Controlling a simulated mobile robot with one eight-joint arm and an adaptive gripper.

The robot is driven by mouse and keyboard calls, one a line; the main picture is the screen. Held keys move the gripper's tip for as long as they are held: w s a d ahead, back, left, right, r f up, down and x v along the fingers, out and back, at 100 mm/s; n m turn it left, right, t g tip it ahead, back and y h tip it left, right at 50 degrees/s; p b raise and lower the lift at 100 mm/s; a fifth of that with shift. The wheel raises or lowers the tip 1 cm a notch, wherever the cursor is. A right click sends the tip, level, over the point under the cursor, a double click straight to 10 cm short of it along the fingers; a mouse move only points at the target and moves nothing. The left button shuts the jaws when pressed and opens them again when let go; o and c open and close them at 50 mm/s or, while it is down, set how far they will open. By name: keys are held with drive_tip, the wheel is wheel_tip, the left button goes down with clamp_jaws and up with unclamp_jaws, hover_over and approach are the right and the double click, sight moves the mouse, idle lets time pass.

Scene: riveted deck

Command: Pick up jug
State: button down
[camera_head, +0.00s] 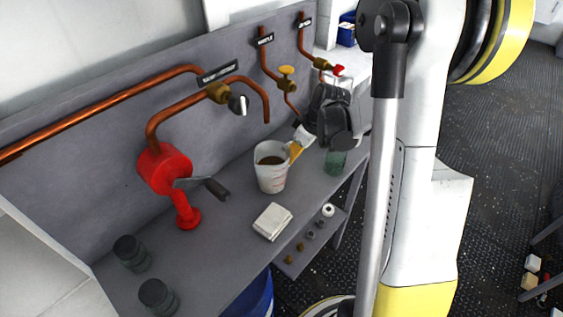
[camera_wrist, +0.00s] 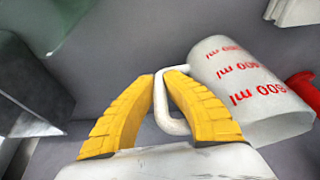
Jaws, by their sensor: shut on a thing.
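The jug (camera_head: 271,174) is a white measuring cup with brown contents, upright at the middle of the grey bench. In the wrist view the jug (camera_wrist: 250,85) shows red volume marks and a white looped handle (camera_wrist: 162,108). My gripper (camera_head: 296,150) reaches the jug from its right side in the head view. In the wrist view my gripper's yellow fingers (camera_wrist: 161,80) are closed on the handle, one on each side. I cannot tell whether the jug's base touches the bench.
A greenish jar (camera_head: 335,161) stands close to the right of my gripper. A white folded cloth or pad (camera_head: 272,222) lies in front of the jug. A red pipe fitting (camera_head: 166,170) and a dark-handled tool (camera_head: 205,186) are left. Two dark jars (camera_head: 131,252) stand at the near left.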

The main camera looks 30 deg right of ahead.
drive_tip(key=shift+r, duration=0.1)
drive_tip(key=shift+r+p, duration=0.45)
drive_tip(key=shift+r, duration=0.25)
wheel_tip(320, 180, up, 3)
drive_tip(key=shift+f+p, duration=0.15)
drive_tip(key=shift+p, duration=0.55)
drive_tip(key=d+r+p, duration=0.2)
drive_tip(key=d+r, duration=0.1)
drive_tip(key=d, duration=0.2)
drive_tip(key=s+d+r+p, duration=0.1)
drive_tip(key=d+r, duration=0.2)
drive_tip(key=d, duration=0.3)
drive_tip(key=shift+s+d+r+p, duration=0.25)
drive_tip(key=shift+s+r+p, duration=0.05)
drive_tip(key=shift+r+p, duration=0.05)
